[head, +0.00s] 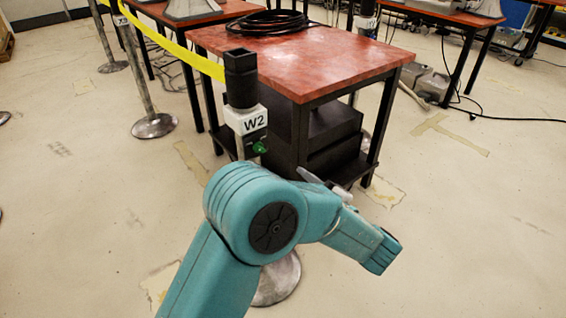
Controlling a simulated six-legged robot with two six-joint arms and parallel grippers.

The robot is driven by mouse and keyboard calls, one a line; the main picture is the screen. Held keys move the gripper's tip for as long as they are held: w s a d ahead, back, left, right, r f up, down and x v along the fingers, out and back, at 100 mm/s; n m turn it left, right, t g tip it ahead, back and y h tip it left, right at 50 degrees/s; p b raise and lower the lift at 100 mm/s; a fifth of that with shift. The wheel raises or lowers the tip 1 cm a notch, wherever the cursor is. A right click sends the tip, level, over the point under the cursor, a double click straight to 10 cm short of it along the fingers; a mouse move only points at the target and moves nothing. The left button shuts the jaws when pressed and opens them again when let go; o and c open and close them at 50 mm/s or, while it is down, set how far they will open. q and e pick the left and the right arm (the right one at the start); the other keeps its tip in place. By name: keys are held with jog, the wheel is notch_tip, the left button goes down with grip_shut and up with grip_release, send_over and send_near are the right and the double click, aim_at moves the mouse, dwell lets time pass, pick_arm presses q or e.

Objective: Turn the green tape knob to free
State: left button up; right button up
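The green knob (260,147) is small and sits on a dark plate low on the front of the white box marked W2 (246,121). The box is on a post with a black top (241,77). A yellow tape (180,50) runs from the post to the far left. My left arm is teal and comes in from below. Grey parts of my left gripper (322,184) show behind the arm, below and right of the knob and apart from it in the picture. The arm hides much of the gripper, so its opening is unclear. My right gripper is out of view.
A red-topped table (309,62) with a black cable coil (267,23) stands just behind the post. The post's round base (277,281) is partly behind my arm. Another stanchion (154,125) stands at left. Open floor lies on both sides.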

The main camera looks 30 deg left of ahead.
pick_arm(q)
jog(key=v, duration=0.3)
dwell(0.5)
